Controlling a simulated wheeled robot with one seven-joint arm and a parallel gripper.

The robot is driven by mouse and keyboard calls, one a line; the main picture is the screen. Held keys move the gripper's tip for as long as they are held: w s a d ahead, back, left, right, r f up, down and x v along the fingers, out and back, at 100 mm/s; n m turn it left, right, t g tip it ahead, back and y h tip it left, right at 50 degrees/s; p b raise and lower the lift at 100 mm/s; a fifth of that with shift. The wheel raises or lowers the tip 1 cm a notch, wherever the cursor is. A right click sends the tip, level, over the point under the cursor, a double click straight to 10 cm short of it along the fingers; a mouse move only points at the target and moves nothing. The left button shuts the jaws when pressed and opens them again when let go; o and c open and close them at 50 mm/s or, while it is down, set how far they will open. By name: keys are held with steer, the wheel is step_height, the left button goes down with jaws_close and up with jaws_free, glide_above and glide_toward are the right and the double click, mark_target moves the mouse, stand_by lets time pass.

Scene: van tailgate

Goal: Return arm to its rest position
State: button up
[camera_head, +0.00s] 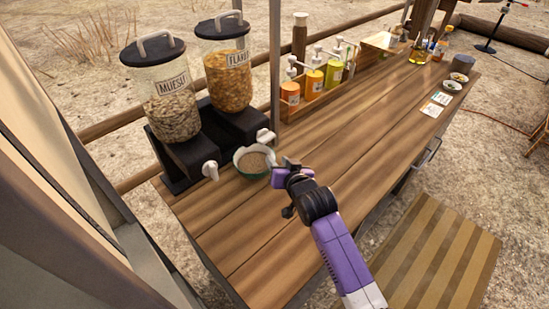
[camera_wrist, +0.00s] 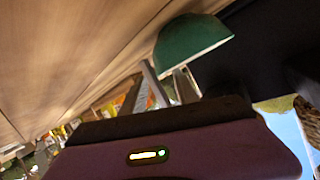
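My gripper (camera_head: 281,167) is over the wooden tailgate counter, just right of a small bowl. In the wrist view its two grey fingers (camera_wrist: 168,76) stand apart with nothing seen between them, so it looks open. The bowl (camera_head: 243,171) is green below with a pale rim and holds something brown. In the wrist view the green bowl (camera_wrist: 192,44) is just beyond the fingertips; I cannot tell whether they touch it. My purple arm reaches in from the lower right of the head view.
Muesli (camera_head: 170,101) and flakes (camera_head: 227,77) dispensers stand on black bases behind the bowl. A post (camera_head: 275,70) rises beside them. Pump bottles (camera_head: 313,84) stand in a wooden rack at the back edge. Cards and small bowls (camera_head: 452,85) lie far right. The counter's middle (camera_head: 350,130) is clear.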

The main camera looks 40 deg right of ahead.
steer(key=shift+v, duration=1.1)
steer(key=shift+w+r, duration=0.1)
steer(key=shift+r, duration=0.15)
step_height(320, 180, up, 4)
steer(key=n+t, duration=0.1)
steer(key=t, duration=0.1)
steer(key=s+a+r+n+y, duration=0.1)
steer(key=s+a+n+y, duration=0.1)
steer(key=s+a, duration=0.5)
steer(key=s+a+r+n+y, duration=0.1)
steer(key=s+a, duration=0.6)
steer(key=s, duration=1)
steer(key=s+a+r+n+y, duration=0.1)
steer(key=s+a+n+y, duration=0.1)
steer(key=s+a+n, duration=0.2)
steer(key=s+a, duration=0.3)
steer(key=s, duration=0.5)
steer(key=shift+r+y, duration=0.3)
steer(key=shift+r, duration=0.05)
